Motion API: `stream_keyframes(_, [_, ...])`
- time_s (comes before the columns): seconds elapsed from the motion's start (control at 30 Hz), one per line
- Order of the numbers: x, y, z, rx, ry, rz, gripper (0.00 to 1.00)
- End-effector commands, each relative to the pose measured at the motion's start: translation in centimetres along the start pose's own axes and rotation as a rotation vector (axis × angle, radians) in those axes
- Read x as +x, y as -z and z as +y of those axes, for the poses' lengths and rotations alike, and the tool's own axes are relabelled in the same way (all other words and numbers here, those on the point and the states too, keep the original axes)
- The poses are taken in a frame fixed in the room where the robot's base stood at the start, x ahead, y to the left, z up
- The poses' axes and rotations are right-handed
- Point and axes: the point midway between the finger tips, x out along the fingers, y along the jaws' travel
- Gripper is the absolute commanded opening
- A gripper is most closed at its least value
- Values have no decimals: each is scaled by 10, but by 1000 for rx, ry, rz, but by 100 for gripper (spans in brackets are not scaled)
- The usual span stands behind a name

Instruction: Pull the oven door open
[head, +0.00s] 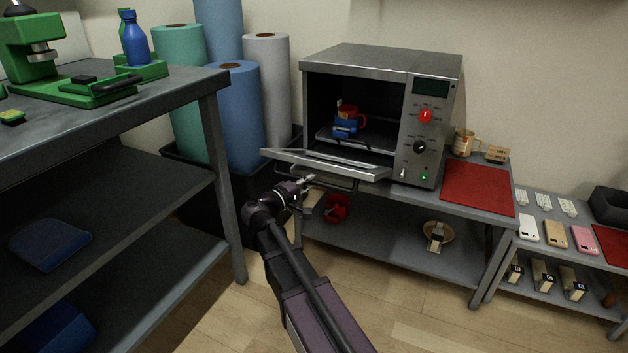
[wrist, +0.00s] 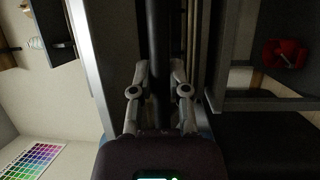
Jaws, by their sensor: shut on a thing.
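The grey oven (head: 385,62) stands on a metal bench. Its door (head: 330,164) is folded far down, close to level, and the inside is open to view. A red mug in a blue holder (head: 347,122) sits inside on the rack. My gripper (head: 308,181) is at the left part of the door's front edge, shut on the door handle (head: 340,186). In the wrist view the dark handle bar (wrist: 158,45) runs between the two fingers of my gripper (wrist: 158,78).
A control panel with knobs (head: 425,117) is right of the oven opening. A red mat (head: 478,188) and a beige mug (head: 464,142) lie farther right. A red mug (head: 337,208) is on the shelf below. A grey workbench (head: 120,110) and upright rolls (head: 236,115) are at the left.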

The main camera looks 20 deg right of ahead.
Motion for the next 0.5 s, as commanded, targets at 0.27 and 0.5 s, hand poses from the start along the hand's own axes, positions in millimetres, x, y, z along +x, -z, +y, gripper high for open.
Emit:
stream_keyframes(0.27, [-1, -8, -23, 0, 3, -14, 0])
stream_keyframes(0.5, [-2, -9, -26, 0, 3, -17, 0])
